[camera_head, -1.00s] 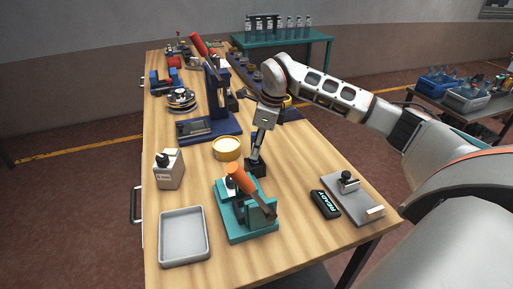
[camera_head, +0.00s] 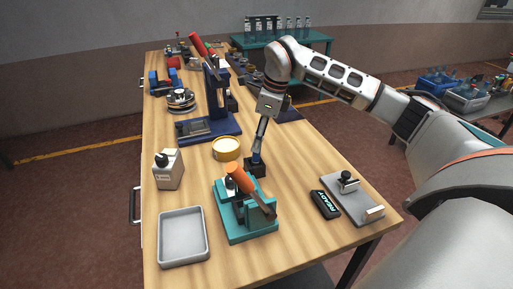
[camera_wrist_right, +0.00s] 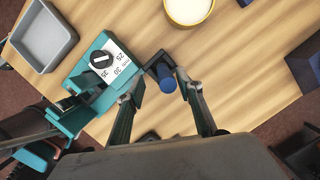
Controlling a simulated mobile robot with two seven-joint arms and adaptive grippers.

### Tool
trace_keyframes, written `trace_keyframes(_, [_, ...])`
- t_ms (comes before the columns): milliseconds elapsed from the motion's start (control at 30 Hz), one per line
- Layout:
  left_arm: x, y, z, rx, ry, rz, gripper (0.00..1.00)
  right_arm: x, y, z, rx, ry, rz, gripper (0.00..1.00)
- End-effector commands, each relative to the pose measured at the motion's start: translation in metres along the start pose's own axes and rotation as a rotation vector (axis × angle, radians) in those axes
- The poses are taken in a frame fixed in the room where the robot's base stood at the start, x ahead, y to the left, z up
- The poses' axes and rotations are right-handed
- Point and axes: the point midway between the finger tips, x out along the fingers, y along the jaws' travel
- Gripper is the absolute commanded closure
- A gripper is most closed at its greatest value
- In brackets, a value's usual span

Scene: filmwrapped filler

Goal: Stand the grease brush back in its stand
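The grease brush (camera_head: 256,158) shows as a short blue handle standing up in its small dark stand (camera_head: 255,171), on the wooden bench behind the teal press. In the right wrist view, the blue handle (camera_wrist_right: 167,82) sits at the dark stand (camera_wrist_right: 153,65); its bristles are hidden. My right gripper (camera_head: 259,147) is just above the handle. Its fingers (camera_wrist_right: 163,88) are spread apart in the wrist view, with the handle showing between them and a gap on both sides. My left gripper is not in view.
A teal press (camera_head: 246,222) with an orange handle stands close in front of the stand. A yellow tin (camera_head: 226,157) is just left of it. A grey tray (camera_head: 182,238), white bottle (camera_head: 168,172), and black READY box (camera_head: 325,204) stand around.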

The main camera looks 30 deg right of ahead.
Motion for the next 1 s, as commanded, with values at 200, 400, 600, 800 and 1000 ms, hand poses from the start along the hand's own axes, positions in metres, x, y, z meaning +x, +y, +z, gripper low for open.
trace_keyframes(200, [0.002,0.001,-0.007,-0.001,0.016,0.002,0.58,-0.046,-0.001,0.0,0.001,-0.002,-0.005,0.64])
trace_keyframes(400, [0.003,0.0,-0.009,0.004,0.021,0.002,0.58,-0.071,0.0,0.0,0.001,0.0,-0.001,0.64])
trace_keyframes(600, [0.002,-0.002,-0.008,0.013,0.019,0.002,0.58,-0.08,0.0,0.0,0.001,0.0,0.0,0.64])
trace_keyframes(800, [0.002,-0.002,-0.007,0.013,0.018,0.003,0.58,-0.08,0.0,0.0,0.001,0.001,0.0,0.64])
trace_keyframes(1000, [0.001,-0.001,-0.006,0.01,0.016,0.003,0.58,-0.08,0.0,0.0,0.001,0.0,0.0,0.64])
